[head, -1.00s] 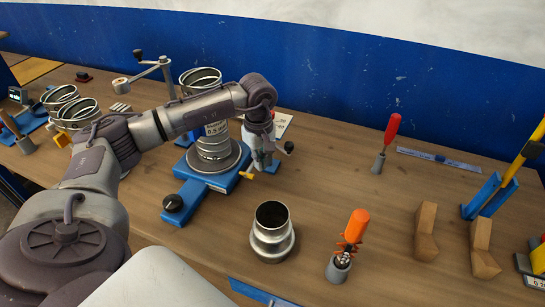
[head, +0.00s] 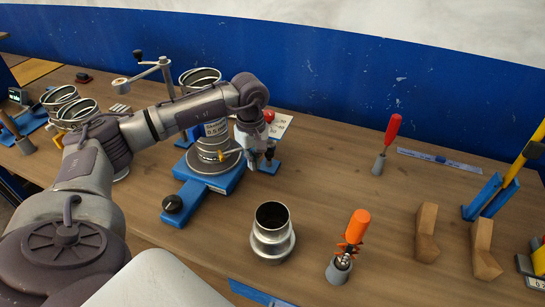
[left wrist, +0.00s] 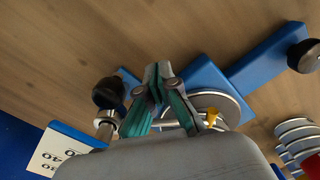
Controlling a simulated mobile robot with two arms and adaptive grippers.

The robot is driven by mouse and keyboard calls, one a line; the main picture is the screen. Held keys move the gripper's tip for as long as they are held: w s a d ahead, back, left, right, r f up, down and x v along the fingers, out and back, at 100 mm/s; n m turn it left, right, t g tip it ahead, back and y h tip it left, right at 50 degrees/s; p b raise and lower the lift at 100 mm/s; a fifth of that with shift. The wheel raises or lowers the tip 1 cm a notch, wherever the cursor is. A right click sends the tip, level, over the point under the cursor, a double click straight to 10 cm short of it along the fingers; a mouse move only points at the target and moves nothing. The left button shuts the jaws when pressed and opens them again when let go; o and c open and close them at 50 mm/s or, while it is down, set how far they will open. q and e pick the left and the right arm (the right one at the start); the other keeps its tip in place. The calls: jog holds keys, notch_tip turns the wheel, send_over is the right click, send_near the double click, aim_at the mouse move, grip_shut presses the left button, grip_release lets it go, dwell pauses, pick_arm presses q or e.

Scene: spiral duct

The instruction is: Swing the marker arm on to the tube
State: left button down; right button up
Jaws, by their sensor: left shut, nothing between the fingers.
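The tube (head: 213,133) is a ribbed metal duct standing on a round plate on a blue base (head: 222,180). The marker arm's yellow tip (head: 221,156) lies in front of the lower tube; I cannot tell whether it touches. In the left wrist view the yellow tip (left wrist: 213,117) shows over the round plate. The marker arm's dark knob (left wrist: 108,93) shows at the other side. My left gripper (head: 257,156) is shut and empty beside the marker arm, its teal fingers (left wrist: 160,95) between knob and tip. It partly hides the arm. My right gripper is out of view.
A black knob (head: 173,203) sits on the base's front. A loose metal collar (head: 272,228), an orange-handled tool (head: 356,228) and a red-handled tool (head: 392,128) stand to the right. A crank post (head: 160,66) stands behind my arm. The table between is clear.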

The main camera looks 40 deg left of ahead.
pick_arm(q)
jog(key=shift+r, duration=0.1)
notch_tip(320, 180, up, 9)
jog(key=p, duration=0.5)
dwell(0.4)
jog(key=shift+s, duration=0.1)
dwell(0.4)
